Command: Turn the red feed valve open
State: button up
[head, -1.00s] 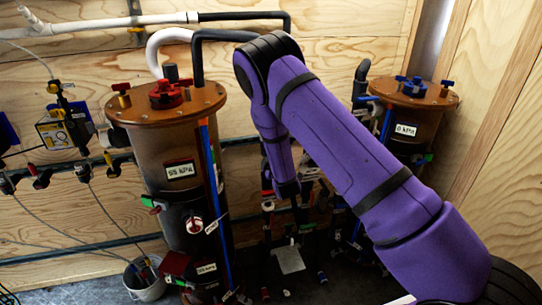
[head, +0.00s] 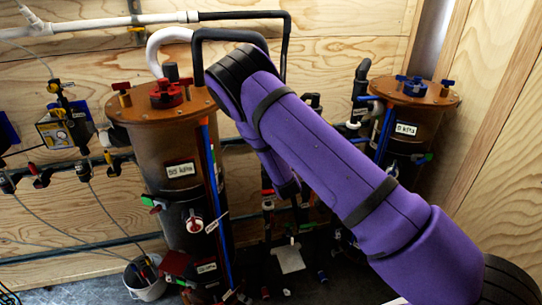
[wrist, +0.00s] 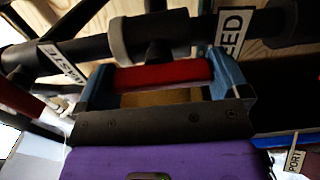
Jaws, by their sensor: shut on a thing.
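In the wrist view, the red valve handle (wrist: 160,76) lies crosswise between the two blue fingers of my gripper (wrist: 163,72). The gripper is shut on the handle, with a finger at each end of it. Just beyond the handle is a dark pipe fitting (wrist: 150,35). A white label reading FEED (wrist: 234,32) is right of the fitting. My gripper and the valve cannot be made out there.
A WASTE label (wrist: 62,60) hangs left of the gripper, and a PORT label (wrist: 295,160) is at lower right. In the head view, a large brown filter column (head: 165,150) stands left of my arm and a smaller one (head: 410,115) right. A grey bucket (head: 146,280) is on the floor.

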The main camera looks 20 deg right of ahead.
jog(key=o, duration=0.6)
jog(key=shift+c, duration=0.2)
jog(key=shift+s, duration=0.15)
jog(key=s, duration=1)
jog(key=shift+s, duration=0.3)
